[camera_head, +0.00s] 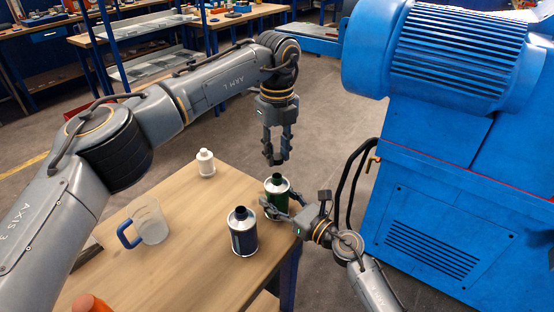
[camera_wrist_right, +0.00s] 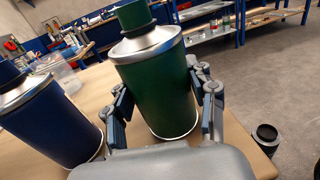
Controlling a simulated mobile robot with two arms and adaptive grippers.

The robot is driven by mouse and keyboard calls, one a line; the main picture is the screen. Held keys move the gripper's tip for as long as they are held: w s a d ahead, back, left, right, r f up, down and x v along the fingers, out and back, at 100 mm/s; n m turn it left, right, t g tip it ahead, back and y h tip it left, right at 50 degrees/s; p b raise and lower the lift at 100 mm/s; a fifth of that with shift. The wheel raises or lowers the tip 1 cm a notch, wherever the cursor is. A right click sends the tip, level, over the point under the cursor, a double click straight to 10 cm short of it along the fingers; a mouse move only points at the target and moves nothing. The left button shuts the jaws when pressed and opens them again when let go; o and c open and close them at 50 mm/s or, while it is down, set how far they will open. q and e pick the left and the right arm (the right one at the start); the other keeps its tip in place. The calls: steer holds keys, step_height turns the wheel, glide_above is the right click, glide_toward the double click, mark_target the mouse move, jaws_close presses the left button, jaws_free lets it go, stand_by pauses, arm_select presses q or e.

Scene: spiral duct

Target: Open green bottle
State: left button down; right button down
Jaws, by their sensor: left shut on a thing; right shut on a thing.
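The green bottle (camera_head: 277,199) stands upright near the table's right edge. It fills the middle of the right wrist view (camera_wrist_right: 158,88), showing its silver shoulder and green cap (camera_wrist_right: 134,16). My right gripper (camera_head: 283,207) is shut around the bottle's body, with one finger on each side in the right wrist view (camera_wrist_right: 160,100).
A dark blue bottle (camera_head: 243,233) stands close to the left of the green one. A small white bottle (camera_head: 205,163) and a clear jug with a blue handle (camera_head: 151,222) stand farther left on the wooden table (camera_head: 190,262). A big blue machine (camera_head: 450,160) is at the right.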

steer(key=shift+c, duration=1.9)
jaws_free()
